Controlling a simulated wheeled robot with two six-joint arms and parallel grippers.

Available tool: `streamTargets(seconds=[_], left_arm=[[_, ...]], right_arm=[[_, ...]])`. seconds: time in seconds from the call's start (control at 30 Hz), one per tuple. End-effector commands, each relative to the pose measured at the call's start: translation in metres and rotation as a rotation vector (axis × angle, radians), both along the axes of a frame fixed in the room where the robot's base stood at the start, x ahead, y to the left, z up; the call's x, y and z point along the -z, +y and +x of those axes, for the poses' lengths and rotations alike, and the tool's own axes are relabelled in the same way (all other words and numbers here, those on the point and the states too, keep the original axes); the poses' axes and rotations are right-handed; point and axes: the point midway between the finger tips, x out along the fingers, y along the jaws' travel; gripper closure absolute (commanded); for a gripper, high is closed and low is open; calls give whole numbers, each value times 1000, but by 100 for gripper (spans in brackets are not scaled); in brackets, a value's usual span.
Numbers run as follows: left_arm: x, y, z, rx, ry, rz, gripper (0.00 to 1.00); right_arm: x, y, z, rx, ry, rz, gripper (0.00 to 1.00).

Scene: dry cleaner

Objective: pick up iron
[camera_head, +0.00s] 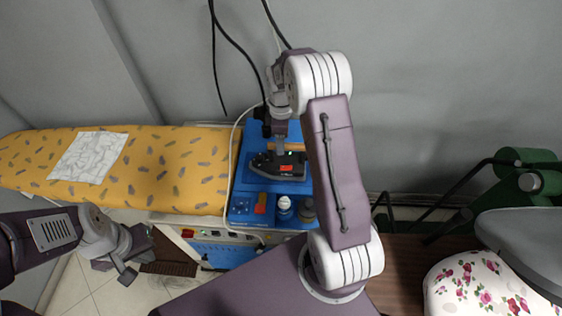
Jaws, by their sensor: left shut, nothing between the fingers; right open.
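The iron (262,163) is dark with red marks and rests on the blue top (248,206) of a station beside the ironing board. My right gripper (279,150) is open, pointing down at the iron's handle. Its fingers partly hide the handle, and I cannot tell whether they touch it. My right arm crosses in front of the station's right side. My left gripper (127,275) is shut and empty, low on the left, in front of the board and well away from the iron.
A yellow patterned ironing board (170,170) with a white cloth (88,157) extends left. Bottles (284,206) stand at the station's front edge. A pale cable runs along the station's left side. A floral cushion (480,288) and green object (525,190) are at right.

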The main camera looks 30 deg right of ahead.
Motion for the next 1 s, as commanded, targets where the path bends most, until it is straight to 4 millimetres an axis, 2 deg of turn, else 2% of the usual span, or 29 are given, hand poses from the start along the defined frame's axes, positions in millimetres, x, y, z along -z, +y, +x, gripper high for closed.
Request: streamTargets(seconds=[0.17,0.3,0.53,0.57,0.7,0.73,1.0], left_arm=[[-15,0,0,0,0,0,100],[-16,0,0,0,0,0,100],[-15,0,0,0,0,0,100],[-15,0,0,0,0,0,100],[-15,0,0,0,0,0,100],[-15,0,0,0,0,0,100],[-15,0,0,0,0,0,100]], right_arm=[[27,-2,-1,0,6,1,52],[47,-2,0,0,3,1,52],[51,-2,0,0,1,1,52],[51,-2,0,0,1,1,58],[51,-2,0,0,0,0,97],[50,-2,0,0,0,0,100],[50,-2,0,0,-1,-1,100]])
